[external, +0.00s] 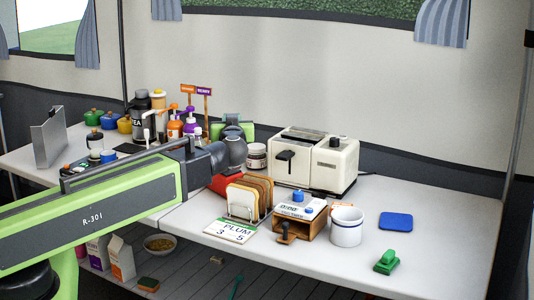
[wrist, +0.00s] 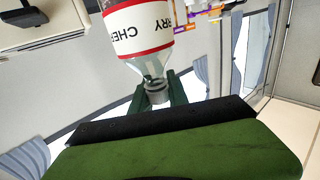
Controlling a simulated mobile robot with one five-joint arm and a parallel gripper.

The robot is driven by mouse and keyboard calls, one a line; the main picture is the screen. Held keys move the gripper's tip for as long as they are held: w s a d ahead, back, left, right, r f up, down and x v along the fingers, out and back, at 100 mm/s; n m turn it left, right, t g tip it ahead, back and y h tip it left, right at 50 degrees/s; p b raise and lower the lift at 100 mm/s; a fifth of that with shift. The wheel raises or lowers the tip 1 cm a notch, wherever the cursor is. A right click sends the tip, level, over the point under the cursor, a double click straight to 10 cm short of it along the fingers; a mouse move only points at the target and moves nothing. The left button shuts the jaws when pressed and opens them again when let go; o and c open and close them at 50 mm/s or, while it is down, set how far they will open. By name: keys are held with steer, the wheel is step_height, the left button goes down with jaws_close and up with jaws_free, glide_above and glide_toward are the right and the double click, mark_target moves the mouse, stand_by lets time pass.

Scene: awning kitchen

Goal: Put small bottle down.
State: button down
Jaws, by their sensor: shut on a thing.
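The small bottle (wrist: 140,30) is clear, with a white label edged in red and black lettering that starts "CHE". It fills the top middle of the wrist view. My gripper (wrist: 160,88) is shut on its narrow neck, with a dark green finger on either side. In the external view my gripper end (external: 232,150) is over the white counter (external: 400,190), left of the cream toaster. I cannot make out the bottle there; my arm hides that area. Whether the bottle's base touches anything does not show.
Near my gripper stand the cream toaster (external: 315,160), a toast rack (external: 250,196), a small wooden stand (external: 300,217) and a jar (external: 256,156). Further right are a white mug (external: 346,226), a blue mat (external: 396,221) and a green-handled item (external: 387,261). The counter's right part has free room.

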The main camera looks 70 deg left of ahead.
steer(key=w+d+r+m+t+h+p, duration=0.1)
steer(key=w+d+m+t+h, duration=0.4)
steer(key=w, duration=0.5)
steer(key=w+d+m+t+h, duration=0.45)
steer(key=w+t, duration=0.25)
steer(key=w, duration=0.4)
steer(key=w+d+r+m+h+p, duration=0.1)
steer(key=w+d+m+h, duration=0.2)
steer(key=d+m+h, duration=0.55)
steer(key=w+d+m+h, duration=0.2)
steer(key=w+d+h, duration=0.3)
steer(key=d, duration=0.8)
steer(key=a+f+h+b, duration=0.1)
steer(key=a+f+b, duration=1)
steer(key=a, duration=0.1)
steer(key=shift+w+t, duration=0.3)
steer(key=shift+t, duration=0.1)
steer(key=c, duration=1.3)
jaws_free()
